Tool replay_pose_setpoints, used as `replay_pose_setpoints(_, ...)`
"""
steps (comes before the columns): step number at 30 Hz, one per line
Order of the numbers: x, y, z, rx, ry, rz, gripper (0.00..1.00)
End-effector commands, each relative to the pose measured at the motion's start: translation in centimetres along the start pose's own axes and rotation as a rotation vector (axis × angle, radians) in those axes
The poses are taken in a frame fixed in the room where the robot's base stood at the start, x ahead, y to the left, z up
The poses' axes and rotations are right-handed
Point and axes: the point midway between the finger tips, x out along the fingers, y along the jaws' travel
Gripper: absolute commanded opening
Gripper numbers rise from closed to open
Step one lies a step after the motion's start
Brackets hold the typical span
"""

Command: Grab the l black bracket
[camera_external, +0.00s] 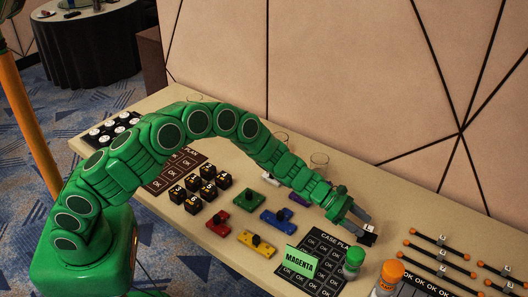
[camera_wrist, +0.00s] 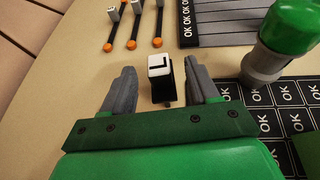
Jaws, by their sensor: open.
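The black bracket (camera_wrist: 168,85) has a white top face marked with a black L. It stands upright on the table between the two fingers of my gripper (camera_wrist: 160,88) in the wrist view. A gap shows on each side of it, so the fingers are apart from it. In the external view my gripper (camera_external: 360,222) reaches down at the table's far side. The bracket (camera_external: 370,238) shows there as a small dark shape with a white top at the fingertips, partly hidden by them.
A black OK card (camera_external: 325,250) lies near. Black sticks with orange ends (camera_external: 430,262) lie to the right. The wall (camera_external: 400,100) rises behind the table.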

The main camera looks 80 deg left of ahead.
Motion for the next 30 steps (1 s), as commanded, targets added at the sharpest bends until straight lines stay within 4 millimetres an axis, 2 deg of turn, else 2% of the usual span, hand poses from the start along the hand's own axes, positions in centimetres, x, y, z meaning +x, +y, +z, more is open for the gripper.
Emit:
replay_pose_setpoints(5,0.9,0.0,-0.1,0.001,0.002,-0.001,0.60)
replay_pose_setpoints(18,5.0,0.2,-0.1,0.000,0.003,0.001,0.60)
replay_pose_setpoints(28,5.4,0.1,-0.1,0.000,0.002,0.001,0.60)
replay_pose_setpoints(29,5.4,0.1,-0.1,-0.001,0.002,0.001,0.58)
replay_pose_setpoints(30,5.4,0.1,-0.1,0.000,0.002,0.001,0.52)
